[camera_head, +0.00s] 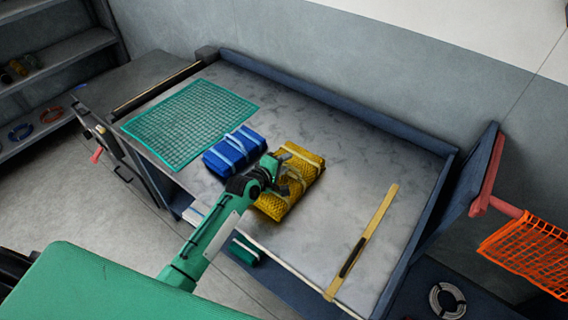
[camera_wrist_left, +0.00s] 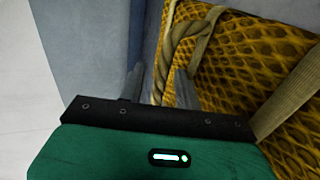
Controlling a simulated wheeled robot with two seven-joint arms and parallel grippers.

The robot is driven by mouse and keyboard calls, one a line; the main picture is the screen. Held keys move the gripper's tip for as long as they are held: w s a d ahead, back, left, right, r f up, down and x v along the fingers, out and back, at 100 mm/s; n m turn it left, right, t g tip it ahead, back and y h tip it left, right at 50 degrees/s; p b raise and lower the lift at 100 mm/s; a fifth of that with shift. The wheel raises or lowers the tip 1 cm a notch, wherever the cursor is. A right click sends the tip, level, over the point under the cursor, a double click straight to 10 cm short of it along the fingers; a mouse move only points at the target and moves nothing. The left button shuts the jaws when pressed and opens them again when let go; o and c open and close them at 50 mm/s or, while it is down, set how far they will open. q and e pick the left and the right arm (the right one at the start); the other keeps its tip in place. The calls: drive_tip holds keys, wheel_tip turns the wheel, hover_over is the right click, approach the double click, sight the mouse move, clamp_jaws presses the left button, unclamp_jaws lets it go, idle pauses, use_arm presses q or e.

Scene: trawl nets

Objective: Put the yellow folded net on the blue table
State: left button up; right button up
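The yellow folded net (camera_head: 304,163), bound with pale straps, lies on the grey top of the blue-edged table (camera_head: 345,140). It fills the upper right of the left wrist view (camera_wrist_left: 258,55). My left gripper (camera_head: 284,178) is at the net's left side and hides part of it. In the left wrist view the fingers (camera_wrist_left: 160,88) stand apart. One is over the net and the other is beside it, with a twisted rope edge between them. I cannot tell whether the fingers touch the net. My right gripper is not in view.
A blue folded net (camera_head: 234,150) lies just left of the yellow one. An orange net (camera_head: 530,250) hangs beyond the right edge. The tabletop behind is clear.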

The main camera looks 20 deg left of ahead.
use_arm(q)
drive_tip(key=b+v, duration=0.1)
drive_tip(key=v, duration=1.1)
drive_tip(key=shift+r+b, duration=0.1)
drive_tip(key=shift+b, duration=0.25)
drive_tip(key=shift+d, duration=0.1)
